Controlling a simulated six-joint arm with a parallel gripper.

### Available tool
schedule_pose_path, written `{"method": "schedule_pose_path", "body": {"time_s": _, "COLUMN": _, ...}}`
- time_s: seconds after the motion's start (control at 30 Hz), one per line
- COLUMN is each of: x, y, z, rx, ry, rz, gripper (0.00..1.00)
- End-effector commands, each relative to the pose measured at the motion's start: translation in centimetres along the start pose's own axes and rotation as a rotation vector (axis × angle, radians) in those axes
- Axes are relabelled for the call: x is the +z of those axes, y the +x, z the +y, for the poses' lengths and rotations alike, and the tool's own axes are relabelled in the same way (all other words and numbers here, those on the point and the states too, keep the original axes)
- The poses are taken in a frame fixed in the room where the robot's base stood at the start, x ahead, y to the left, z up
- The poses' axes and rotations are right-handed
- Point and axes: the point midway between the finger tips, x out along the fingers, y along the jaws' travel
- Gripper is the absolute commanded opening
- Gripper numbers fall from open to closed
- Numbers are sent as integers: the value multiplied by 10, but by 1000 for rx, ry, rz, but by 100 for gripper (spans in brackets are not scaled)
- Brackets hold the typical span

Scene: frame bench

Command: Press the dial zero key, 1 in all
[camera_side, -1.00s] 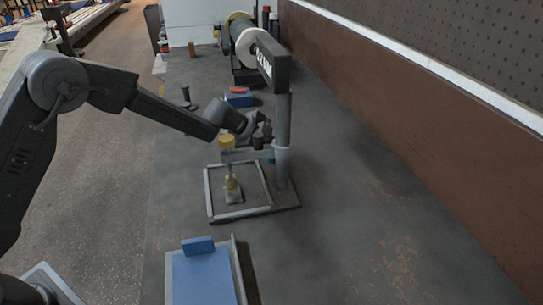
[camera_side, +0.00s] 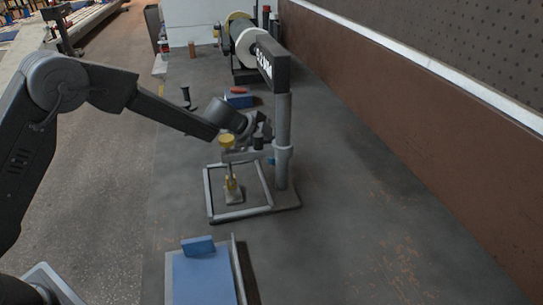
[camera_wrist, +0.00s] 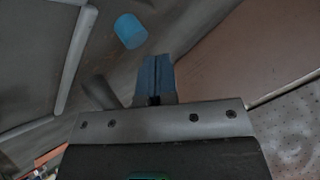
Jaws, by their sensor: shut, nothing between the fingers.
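A dial stand with an upright grey column (camera_side: 283,125) stands on a square-framed base on the bench. A dark display head (camera_side: 272,65) with light digits tops the column; I cannot read the digits. A small blue key (camera_side: 270,161) shows low beside the column, at the side arm. In the wrist view a blue round key (camera_wrist: 130,31) lies just beyond and left of my fingertips, apart from them in the picture. My gripper (camera_side: 264,138) is shut and empty, close to the column above the side arm. Its closed fingers show in the wrist view (camera_wrist: 154,72).
A yellow-topped part (camera_side: 227,141) sits at the side arm's left end, above a small yellow piece (camera_side: 232,184) inside the base frame. A blue tray (camera_side: 203,280) lies in front. A roller (camera_side: 245,42) stands behind. The bench to the right is clear.

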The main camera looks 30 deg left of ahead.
Motion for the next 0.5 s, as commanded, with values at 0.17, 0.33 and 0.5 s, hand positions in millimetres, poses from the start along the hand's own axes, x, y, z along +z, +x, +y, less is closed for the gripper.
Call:
{"method": "schedule_pose_path", "body": {"time_s": 0.17, "x": 0, "y": 0, "z": 0, "rx": 0, "ry": 0, "rz": 0, "gripper": 0}}
{"method": "schedule_pose_path", "body": {"time_s": 0.33, "x": 2, "y": 3, "z": 2, "rx": 1, "ry": 0, "rz": 0, "gripper": 0}}
{"method": "schedule_pose_path", "body": {"time_s": 0.5, "x": 5, "y": 6, "z": 5, "rx": 1, "ry": 0, "rz": -1, "gripper": 0}}
